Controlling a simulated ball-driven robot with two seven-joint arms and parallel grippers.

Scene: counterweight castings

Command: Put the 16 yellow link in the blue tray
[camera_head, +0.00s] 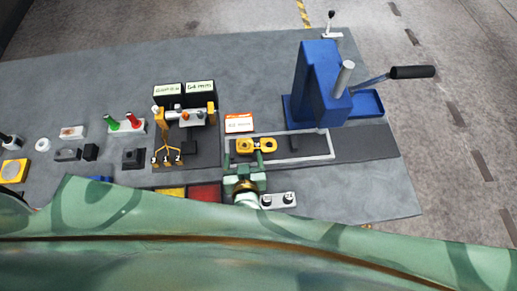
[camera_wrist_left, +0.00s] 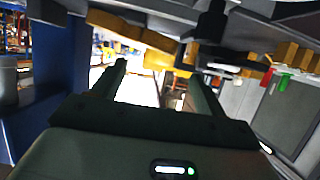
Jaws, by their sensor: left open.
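A yellow link (camera_head: 257,145) with two round eyes lies flat on the dark strip inside a pale frame, right of the table's middle in the head view. My left gripper (camera_head: 244,163) is open just in front of its left end. I cannot tell whether they touch. In the left wrist view the open fingers (camera_wrist_left: 157,70) have a bright gap between them. A small blue piece (camera_head: 100,179) shows at the front edge, mostly hidden behind my green body; it may be the blue tray. My right gripper is out of view.
A blue lever press (camera_head: 316,85) stands behind right, with a blue base. Yellow (camera_head: 171,192) and red (camera_head: 204,191) trays lie in front. The table's right front is clear.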

